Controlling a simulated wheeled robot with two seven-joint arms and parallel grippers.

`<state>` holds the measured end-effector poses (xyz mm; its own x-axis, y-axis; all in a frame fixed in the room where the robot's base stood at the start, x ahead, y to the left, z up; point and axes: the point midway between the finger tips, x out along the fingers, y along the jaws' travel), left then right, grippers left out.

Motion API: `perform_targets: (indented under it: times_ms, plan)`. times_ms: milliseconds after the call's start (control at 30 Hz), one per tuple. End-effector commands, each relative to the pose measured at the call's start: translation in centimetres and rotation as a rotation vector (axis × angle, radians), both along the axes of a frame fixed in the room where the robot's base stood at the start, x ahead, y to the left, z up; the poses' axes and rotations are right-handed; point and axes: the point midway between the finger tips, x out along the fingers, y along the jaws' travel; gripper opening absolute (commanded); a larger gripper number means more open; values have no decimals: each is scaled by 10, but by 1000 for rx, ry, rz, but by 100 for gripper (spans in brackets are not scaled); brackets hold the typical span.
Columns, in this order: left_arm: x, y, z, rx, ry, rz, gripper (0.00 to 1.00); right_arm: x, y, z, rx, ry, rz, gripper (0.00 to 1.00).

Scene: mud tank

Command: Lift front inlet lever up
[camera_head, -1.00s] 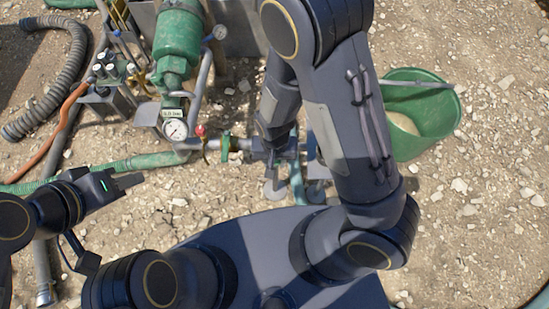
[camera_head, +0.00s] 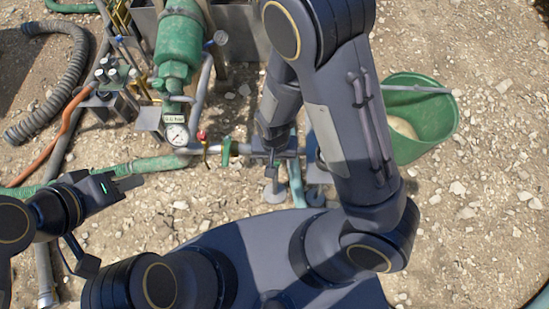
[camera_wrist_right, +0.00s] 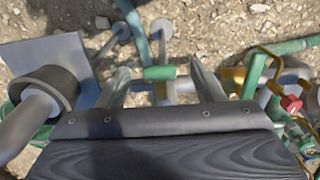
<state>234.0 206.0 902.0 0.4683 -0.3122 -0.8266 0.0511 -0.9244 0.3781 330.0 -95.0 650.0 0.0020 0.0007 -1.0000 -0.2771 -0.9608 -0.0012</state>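In the right wrist view a short green bar (camera_wrist_right: 160,73), seemingly a lever handle, lies between the two fingers of my right gripper (camera_wrist_right: 163,84). The fingers are apart, with gaps on both sides of the bar. Another green lever (camera_wrist_right: 254,75) stands to the right; it also shows on the pipe in the head view (camera_head: 226,152). Which one is the front inlet lever I cannot tell for sure. In the head view my right forearm hides most of the right gripper. My left gripper (camera_head: 128,183) is empty above the ground at left, its finger gap unclear.
A pressure gauge (camera_head: 177,134) and a red-knobbed valve (camera_head: 203,136) sit left of the lever pipe. A green bucket (camera_head: 440,125) stands right of my right arm. A teal pipe (camera_head: 296,183) runs toward my base. Hoses lie at left; gravel at right is open.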

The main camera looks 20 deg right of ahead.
Motion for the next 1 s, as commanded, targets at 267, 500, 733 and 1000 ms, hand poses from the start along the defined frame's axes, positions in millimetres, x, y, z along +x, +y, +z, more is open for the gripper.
perform_targets:
  times_ms: [267, 500, 733, 1000]
  plan:
    - [0, 0, 0, 0, 0, 0, 36, -1, 0, 0, 0, 2, 1, 98]
    - [0, 0, 0, 0, 0, 0, 36, -1, 0, 0, 0, 2, 1, 100]
    - [0, 0, 16, 0, 0, 0, 36, -1, 0, 17, 0, 2, 1, 100]
    - [0, 0, 41, 0, 0, 0, 36, -1, 0, 45, 0, 2, 1, 100]
